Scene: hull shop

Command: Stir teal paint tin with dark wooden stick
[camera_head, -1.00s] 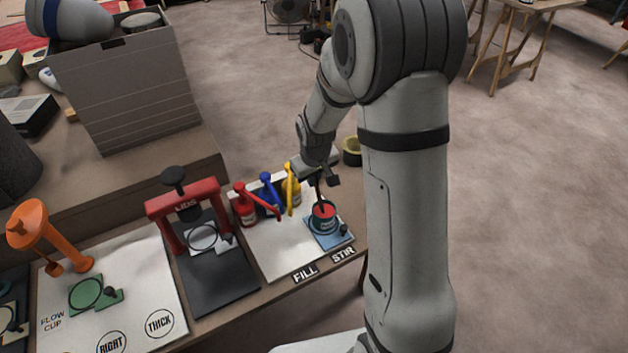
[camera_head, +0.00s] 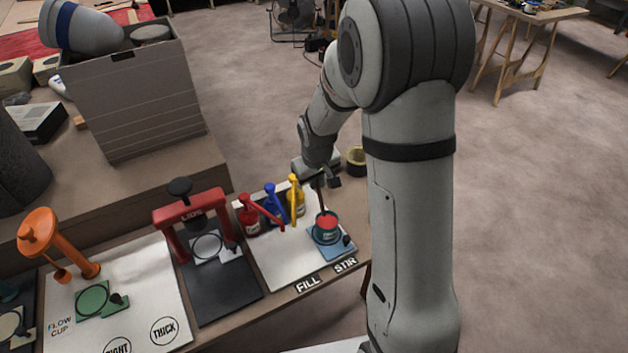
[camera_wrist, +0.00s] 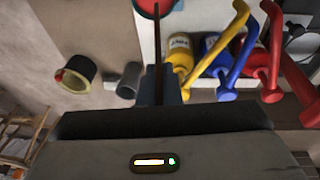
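The teal paint tin (camera_head: 326,236) stands on the blue plate (camera_head: 341,252) by the STIR label, with red paint showing in its open top. My gripper (camera_head: 325,182) is above the tin, on its far side, and is shut on the dark wooden stick (camera_head: 321,199). The stick points down, its lower end at the tin's mouth; I cannot tell how deep it reaches. In the wrist view the stick (camera_wrist: 158,55) runs from my gripper up to the tin (camera_wrist: 147,14), whose red top is partly cut off by the frame edge.
Red (camera_head: 250,222), blue (camera_head: 271,208) and yellow (camera_head: 296,202) pump bottles stand close to the left of the tin. A red lid press (camera_head: 190,214) is further left. A dark pot with a yellowish rim (camera_head: 356,160) stands behind the tin. Open floor lies beyond the bench's right edge.

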